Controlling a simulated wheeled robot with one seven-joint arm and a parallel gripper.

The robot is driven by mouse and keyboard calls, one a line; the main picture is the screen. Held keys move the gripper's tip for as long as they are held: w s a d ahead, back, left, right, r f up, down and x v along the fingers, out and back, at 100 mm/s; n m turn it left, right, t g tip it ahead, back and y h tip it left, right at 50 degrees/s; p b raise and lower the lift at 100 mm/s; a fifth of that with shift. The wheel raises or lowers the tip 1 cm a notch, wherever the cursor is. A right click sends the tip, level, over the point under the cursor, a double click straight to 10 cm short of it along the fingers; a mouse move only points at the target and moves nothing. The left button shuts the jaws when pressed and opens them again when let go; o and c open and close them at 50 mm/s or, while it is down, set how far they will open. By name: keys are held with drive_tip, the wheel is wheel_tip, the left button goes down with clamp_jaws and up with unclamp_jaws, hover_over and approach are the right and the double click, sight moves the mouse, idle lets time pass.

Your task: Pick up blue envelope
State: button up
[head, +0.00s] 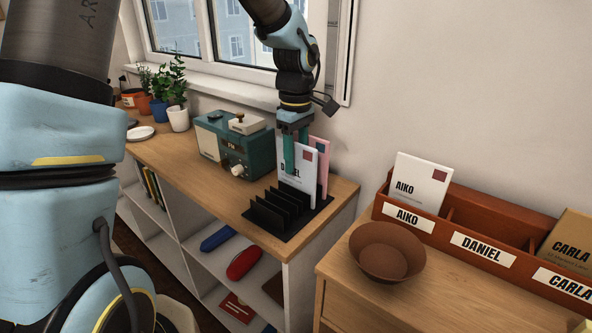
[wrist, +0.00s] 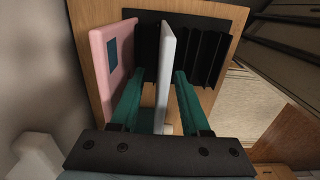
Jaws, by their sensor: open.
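No clearly blue envelope shows in either view. A white or very pale envelope marked DANIEL (head: 298,182) stands upright in a black slotted rack (head: 262,217) on the wooden shelf top. A pink envelope (head: 322,160) stands behind it; in the wrist view the pink envelope (wrist: 108,57) has a dark blue stamp. My gripper (head: 296,152) is above the rack, pointing down. In the wrist view my gripper (wrist: 156,80) is open, its green fingers on either side of the pale envelope (wrist: 165,75). A gap shows on both sides; the pink envelope is outside the fingers.
A reddish-brown sorter (head: 465,222) labelled AIKO, DANIEL and CARLA holds a white envelope (head: 421,184) and a tan envelope (head: 569,240). A brown bowl (head: 388,252) stands before it. A teal radio (head: 232,145) is left of the rack; the wall is close behind.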

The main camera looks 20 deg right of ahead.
sight(296, 170)
drive_tip(key=shift+s+f+p, duration=0.1)
drive_tip(key=shift+f+p, duration=0.2)
drive_tip(key=shift+f, duration=1.35)
clamp_jaws()
